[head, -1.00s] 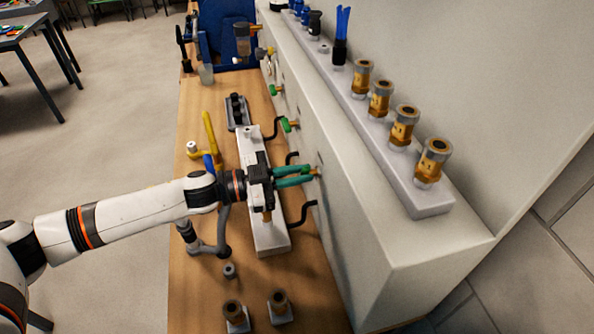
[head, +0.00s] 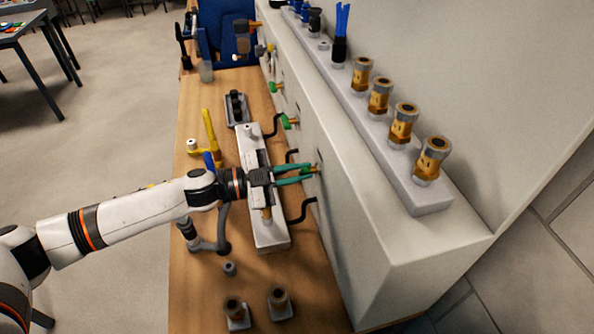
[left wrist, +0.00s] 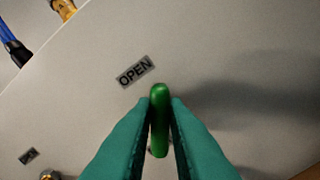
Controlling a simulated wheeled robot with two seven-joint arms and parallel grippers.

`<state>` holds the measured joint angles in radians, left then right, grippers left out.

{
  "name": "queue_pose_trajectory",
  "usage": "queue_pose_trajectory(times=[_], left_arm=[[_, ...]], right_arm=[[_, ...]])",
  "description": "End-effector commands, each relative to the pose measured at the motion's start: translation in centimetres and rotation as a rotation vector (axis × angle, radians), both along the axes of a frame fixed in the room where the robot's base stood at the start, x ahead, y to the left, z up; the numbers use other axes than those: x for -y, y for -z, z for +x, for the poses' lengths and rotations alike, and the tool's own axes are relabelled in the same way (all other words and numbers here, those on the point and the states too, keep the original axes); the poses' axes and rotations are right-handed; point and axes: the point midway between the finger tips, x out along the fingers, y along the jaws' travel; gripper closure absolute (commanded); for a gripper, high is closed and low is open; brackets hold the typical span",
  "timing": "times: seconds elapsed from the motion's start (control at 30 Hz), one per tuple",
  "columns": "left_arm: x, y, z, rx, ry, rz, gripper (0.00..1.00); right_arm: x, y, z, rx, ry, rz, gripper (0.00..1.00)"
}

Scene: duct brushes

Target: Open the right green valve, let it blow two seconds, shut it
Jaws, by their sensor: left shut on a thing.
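The green valve handle (left wrist: 159,122) is between the teal fingers of my left gripper (left wrist: 159,112) in the left wrist view, with the fingers shut on it. It stands upright in that view, just below and right of an OPEN label (left wrist: 135,71). In the head view my left gripper (head: 312,171) reaches the bench-side wall of the pale cabinet at the nearest valve, whose handle is mostly hidden by the fingers. Two more green valves, a middle one (head: 290,122) and a farther one (head: 276,87), sit along the same wall. My right gripper is not in view.
Brass fittings (head: 403,124) stand on a ledge atop the cabinet (head: 400,230). Black hooks (head: 303,210) stick out of its wall beside the gripper. A pale rail (head: 270,235), a yellow-handled tool (head: 209,130) and small brass-topped stands (head: 279,302) are on the wooden bench (head: 200,285).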

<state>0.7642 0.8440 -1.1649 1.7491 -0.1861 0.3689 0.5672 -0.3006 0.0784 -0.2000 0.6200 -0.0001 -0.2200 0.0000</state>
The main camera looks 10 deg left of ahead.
Motion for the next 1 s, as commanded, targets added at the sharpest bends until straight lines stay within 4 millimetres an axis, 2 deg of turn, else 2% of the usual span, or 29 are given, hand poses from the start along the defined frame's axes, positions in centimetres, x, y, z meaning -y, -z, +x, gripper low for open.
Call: queue_pose_trajectory(times=[0.07, 0.1, 0.2, 0.57, 0.67, 1.0], left_arm=[[0.0, -0.1, 0.0, 0.001, 0.000, -0.002, 1.00], [0.0, -0.1, 0.0, 0.001, 0.000, -0.002, 0.80], [0.0, -0.1, 0.0, 0.000, 0.001, -0.002, 0.66], [-0.6, 0.1, -0.2, -0.002, -0.001, -0.001, 0.66], [-1.9, 0.3, -0.7, -0.003, -0.003, 0.001, 0.66], [-8.4, 0.4, -3.5, -0.002, -0.002, 0.003, 0.66]], right_arm=[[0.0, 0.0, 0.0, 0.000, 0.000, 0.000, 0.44], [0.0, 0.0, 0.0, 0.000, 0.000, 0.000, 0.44], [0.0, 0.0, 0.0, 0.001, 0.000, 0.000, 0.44], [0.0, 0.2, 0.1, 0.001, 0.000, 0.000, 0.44], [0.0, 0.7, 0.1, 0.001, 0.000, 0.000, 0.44], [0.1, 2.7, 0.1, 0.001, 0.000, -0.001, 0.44]])
